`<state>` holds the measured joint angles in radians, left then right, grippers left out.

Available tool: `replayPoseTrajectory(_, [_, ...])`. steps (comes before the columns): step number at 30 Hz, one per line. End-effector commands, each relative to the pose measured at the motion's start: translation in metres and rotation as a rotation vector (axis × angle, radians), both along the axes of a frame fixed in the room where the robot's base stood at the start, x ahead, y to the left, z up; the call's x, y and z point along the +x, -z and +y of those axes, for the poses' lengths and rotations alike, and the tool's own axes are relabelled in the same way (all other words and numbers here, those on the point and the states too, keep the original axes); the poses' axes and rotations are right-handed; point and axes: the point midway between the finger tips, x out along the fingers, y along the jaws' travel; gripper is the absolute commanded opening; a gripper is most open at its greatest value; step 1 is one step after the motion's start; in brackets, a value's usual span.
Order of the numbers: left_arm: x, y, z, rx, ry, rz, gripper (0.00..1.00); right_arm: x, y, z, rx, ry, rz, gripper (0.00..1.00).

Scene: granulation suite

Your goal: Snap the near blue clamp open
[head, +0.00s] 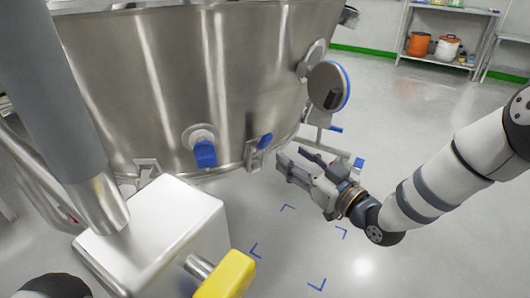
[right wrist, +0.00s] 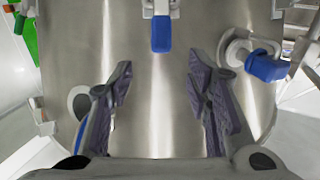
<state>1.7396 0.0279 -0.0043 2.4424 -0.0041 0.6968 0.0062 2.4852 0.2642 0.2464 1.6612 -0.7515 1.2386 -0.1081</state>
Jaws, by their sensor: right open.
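A small blue clamp (head: 265,141) sits on a steel bracket low on the wall of the large steel vessel (head: 150,75). It also shows at the top middle of the right wrist view (right wrist: 161,33). My right gripper (head: 294,160) is just right of this clamp in the head view, with its fingers pointing towards the vessel. In the right wrist view its two fingers (right wrist: 160,83) are spread and empty, and the clamp lies beyond them, apart from both. My left gripper is not in view.
A blue-handled round fitting (head: 205,153) is left of the clamp. A round flange with a blue rim (head: 329,86) stands out from the vessel's right side. A white box (head: 155,230) and a yellow part (head: 226,275) are in front.

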Motion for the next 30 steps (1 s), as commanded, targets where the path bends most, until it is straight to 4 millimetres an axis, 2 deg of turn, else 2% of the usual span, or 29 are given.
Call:
replayPoseTrajectory(9, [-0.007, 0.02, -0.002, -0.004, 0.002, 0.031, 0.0, 0.063, 0.003, 0.04, -0.001, -0.001, 0.003, 0.45])
replayPoseTrajectory(13, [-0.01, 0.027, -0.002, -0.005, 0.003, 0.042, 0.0, 0.084, 0.003, 0.053, -0.001, 0.0, 0.007, 0.45])
replayPoseTrajectory(18, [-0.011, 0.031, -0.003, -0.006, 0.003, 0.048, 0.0, 0.096, 0.0, 0.06, -0.001, 0.001, 0.007, 0.45])
replayPoseTrajectory(25, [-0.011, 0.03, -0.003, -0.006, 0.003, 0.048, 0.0, 0.097, -0.002, 0.061, -0.001, 0.001, 0.007, 0.45])
replayPoseTrajectory(26, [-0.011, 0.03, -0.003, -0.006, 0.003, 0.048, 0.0, 0.097, -0.002, 0.061, -0.001, 0.001, 0.007, 0.4])
replayPoseTrajectory(30, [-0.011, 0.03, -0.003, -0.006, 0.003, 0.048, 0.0, 0.097, -0.002, 0.061, -0.001, 0.001, 0.007, 0.09])
